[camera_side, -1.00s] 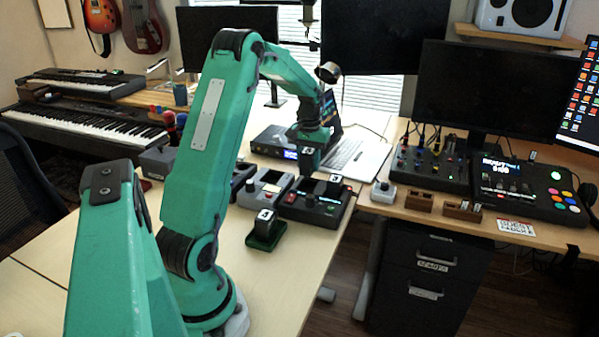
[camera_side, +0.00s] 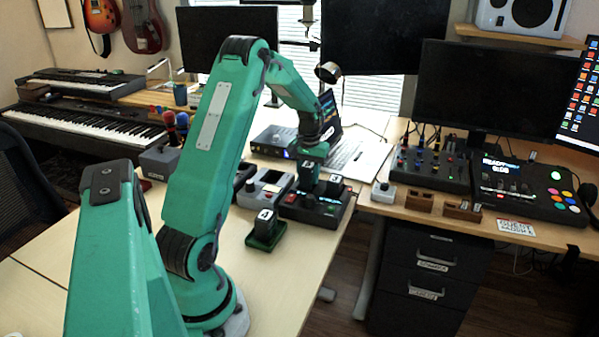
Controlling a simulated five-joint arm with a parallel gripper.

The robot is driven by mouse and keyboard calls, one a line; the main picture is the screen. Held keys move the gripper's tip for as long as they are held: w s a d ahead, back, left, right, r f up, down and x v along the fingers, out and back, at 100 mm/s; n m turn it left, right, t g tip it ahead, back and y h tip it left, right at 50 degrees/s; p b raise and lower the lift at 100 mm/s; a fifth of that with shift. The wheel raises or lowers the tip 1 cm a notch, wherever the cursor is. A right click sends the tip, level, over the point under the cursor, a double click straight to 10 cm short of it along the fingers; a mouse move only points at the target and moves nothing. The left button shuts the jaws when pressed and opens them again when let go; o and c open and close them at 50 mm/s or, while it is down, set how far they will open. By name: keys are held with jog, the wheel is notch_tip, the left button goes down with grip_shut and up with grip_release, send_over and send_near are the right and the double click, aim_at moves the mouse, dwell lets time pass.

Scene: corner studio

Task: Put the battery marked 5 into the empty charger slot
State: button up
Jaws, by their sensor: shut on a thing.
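My gripper (camera_side: 311,152) is shut on a dark battery (camera_side: 308,174) with a white label on top; its number is too small to read surely. The battery is upright over the left part of the black charger (camera_side: 322,216). Its lower end meets the charger in the picture, but I cannot tell if it is in the slot or just above it. Another dark battery (camera_side: 335,186) with a white-marked top stands at the charger's right. A further dark battery (camera_side: 265,224) stands in a green holder (camera_side: 263,243) in front, left of the charger.
A small white box with a knob (camera_side: 383,191) is to the right, near small wooden blocks (camera_side: 420,200). The table in front of the green holder is clear.

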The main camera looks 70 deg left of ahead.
jog(key=shift+f, duration=1)
jog(key=shift+s+d, duration=0.1)
dwell(0.9)
jog(key=shift+r, duration=0.65)
jog(key=shift+r, duration=0.25)
dwell(1.1)
jog(key=shift+f, duration=0.9)
dwell(0.3)
jog(key=shift+r, duration=0.6)
jog(key=shift+r, duration=0.3)
jog(key=shift+r, duration=0.1)
dwell(0.8)
